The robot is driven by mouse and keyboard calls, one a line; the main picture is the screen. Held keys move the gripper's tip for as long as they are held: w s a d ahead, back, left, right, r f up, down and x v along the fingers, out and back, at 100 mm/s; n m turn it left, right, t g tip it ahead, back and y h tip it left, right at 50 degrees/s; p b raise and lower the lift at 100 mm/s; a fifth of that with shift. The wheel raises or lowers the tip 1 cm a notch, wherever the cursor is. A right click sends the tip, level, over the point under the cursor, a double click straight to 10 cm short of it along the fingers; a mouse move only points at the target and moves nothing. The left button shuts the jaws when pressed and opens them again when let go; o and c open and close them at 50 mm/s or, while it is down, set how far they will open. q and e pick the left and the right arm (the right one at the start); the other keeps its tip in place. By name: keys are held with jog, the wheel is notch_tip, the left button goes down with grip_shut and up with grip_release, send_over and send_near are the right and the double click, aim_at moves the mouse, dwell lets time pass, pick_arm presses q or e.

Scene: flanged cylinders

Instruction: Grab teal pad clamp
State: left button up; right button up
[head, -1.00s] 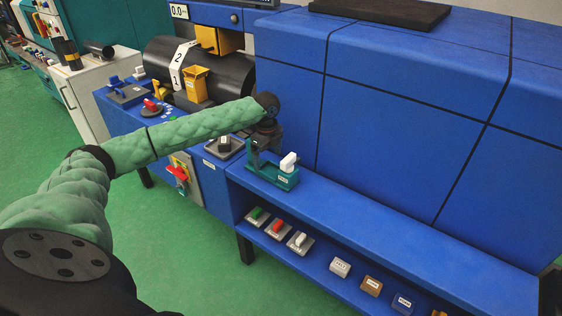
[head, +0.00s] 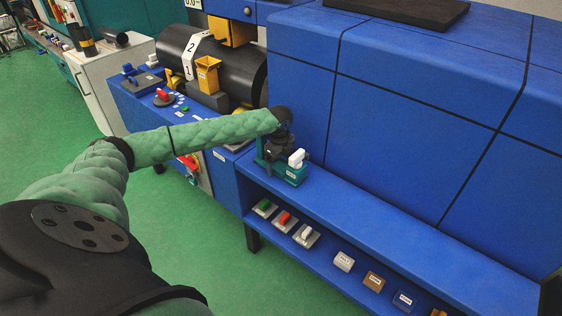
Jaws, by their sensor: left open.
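The teal pad clamp (head: 294,174) stands on the blue ledge in the middle of the head view, with a white block-shaped part on its right side. My left gripper (head: 277,152) is at the end of the green-sleeved arm, directly at the clamp's left, upright side. It is open, and its dark body hides part of the clamp. I cannot tell whether the fingers touch the clamp. My right gripper is not in view.
A blue cabinet wall (head: 420,125) rises close behind the clamp. A lower shelf (head: 325,255) holds several small switches and labelled blocks. The ledge right of the clamp is clear.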

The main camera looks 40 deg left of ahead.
pick_arm(q)
jog(key=shift+f, duration=0.5)
jog(key=shift+r, duration=0.1)
jog(key=c, duration=1.4)
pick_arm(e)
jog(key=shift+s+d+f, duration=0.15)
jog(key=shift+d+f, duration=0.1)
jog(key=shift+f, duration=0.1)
pick_arm(q)
jog(key=shift+w+r, duration=0.1)
jog(key=shift+r, duration=0.1)
notch_tip(320, 180, up, 4)
jog(key=shift+f+b, duration=0.25)
jog(key=shift+b, duration=0.9)
jog(key=shift+s+d+r+b, duration=0.55)
jog(key=shift+s+d+r, duration=0.65)
jog(key=shift+s, duration=0.4)
jog(key=shift+s+d+r+b, duration=0.55)
jog(key=shift+s+d+r, duration=0.6)
jog(key=shift+s, duration=0.4)
jog(key=shift+s+d+r+b, duration=0.55)
jog(key=shift+s+d+r, duration=0.65)
jog(key=shift+s, duration=0.4)
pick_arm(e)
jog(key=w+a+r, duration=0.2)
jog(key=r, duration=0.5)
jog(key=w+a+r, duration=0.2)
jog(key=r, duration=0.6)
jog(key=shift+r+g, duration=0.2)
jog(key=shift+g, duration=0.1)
